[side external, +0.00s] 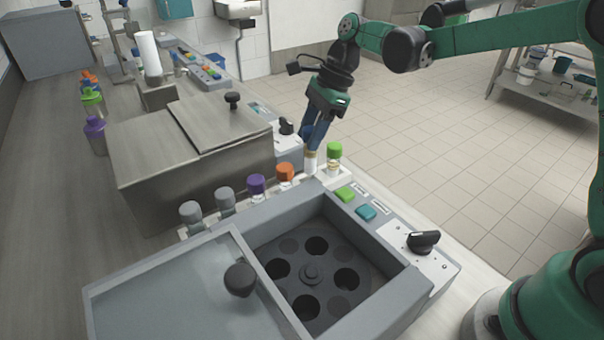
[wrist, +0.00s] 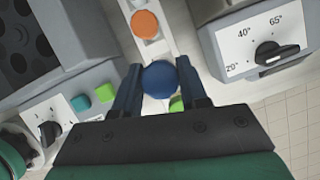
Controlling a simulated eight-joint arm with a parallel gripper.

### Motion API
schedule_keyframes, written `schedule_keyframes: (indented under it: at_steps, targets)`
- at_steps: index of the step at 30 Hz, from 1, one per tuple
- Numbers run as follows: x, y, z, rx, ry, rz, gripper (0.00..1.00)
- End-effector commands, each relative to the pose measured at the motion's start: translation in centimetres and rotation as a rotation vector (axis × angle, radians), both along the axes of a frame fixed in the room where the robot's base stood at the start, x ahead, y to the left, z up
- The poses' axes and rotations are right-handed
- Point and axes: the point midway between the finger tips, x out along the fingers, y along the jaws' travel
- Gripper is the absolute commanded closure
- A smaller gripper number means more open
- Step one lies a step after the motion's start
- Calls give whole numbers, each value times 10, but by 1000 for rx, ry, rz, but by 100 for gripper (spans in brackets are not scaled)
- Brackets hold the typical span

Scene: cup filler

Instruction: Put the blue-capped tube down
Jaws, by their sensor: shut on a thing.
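My gripper (side external: 312,140) points down over the narrow white tube rack and is shut on the blue-capped tube. In the wrist view the round blue cap (wrist: 159,79) sits between my two fingertips. In the side view the tube's pale body (side external: 310,162) shows below the fingers, upright, between the orange-capped tube (side external: 285,173) and the green-capped tube (side external: 334,152). Its lower end is at the rack (side external: 322,176), but I cannot tell whether it rests in a slot. The fingers hide most of the cap in the side view.
A purple-capped tube (side external: 257,185) and two grey-capped tubes (side external: 190,212) stand further along the rack. In front is an open centrifuge with a dark rotor (side external: 311,272). Behind is a lidded steel bath (side external: 190,150) with a temperature dial (wrist: 267,52).

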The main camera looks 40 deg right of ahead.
Motion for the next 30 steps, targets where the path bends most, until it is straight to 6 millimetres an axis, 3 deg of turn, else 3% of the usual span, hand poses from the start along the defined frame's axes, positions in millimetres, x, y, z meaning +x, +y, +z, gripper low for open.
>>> schedule_keyframes:
  at_steps: [13,23,24,27,30]
  targets:
    - [0,0,-51,0,0,0,100]
    - [0,0,-54,0,0,0,100]
    - [0,0,-55,0,0,0,60]
    - [0,0,-55,0,0,0,31]
    - [0,0,-55,0,0,0,31]
